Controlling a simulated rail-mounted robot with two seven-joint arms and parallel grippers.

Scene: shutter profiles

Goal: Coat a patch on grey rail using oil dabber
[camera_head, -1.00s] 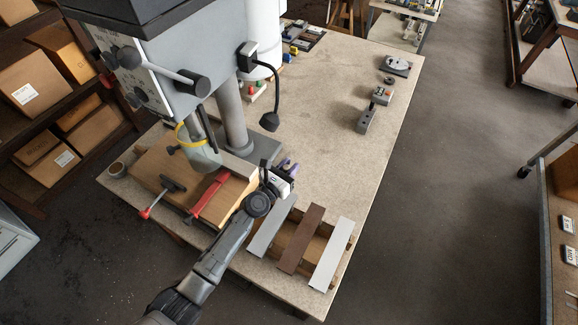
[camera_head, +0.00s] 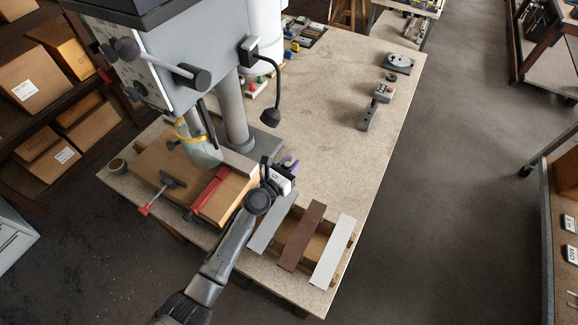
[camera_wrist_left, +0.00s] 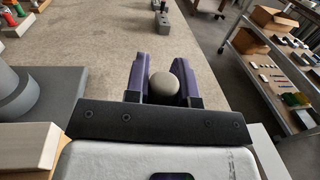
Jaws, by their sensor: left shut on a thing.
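My left gripper (camera_head: 289,162) is above the near part of the table, just beyond the far end of the leftmost slat. In the left wrist view its purple fingers (camera_wrist_left: 161,80) are shut on a rounded grey-beige thing, likely the oil dabber (camera_wrist_left: 164,86); only its rounded end shows. Three slats lie side by side on a wooden support: the mid-grey rail (camera_head: 270,226) at left, a brown one (camera_head: 301,237) in the middle and a pale grey-white one (camera_head: 332,251) at right. The gripper is apart from the brown and pale slats. My right gripper is out of view.
A drill press (camera_head: 170,65) stands left of the gripper. A wooden board (camera_head: 150,165) with red-handled clamps (camera_head: 208,195) lies below it. Small grey blocks (camera_head: 367,117) stand toward the table's right edge. The middle of the table is clear.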

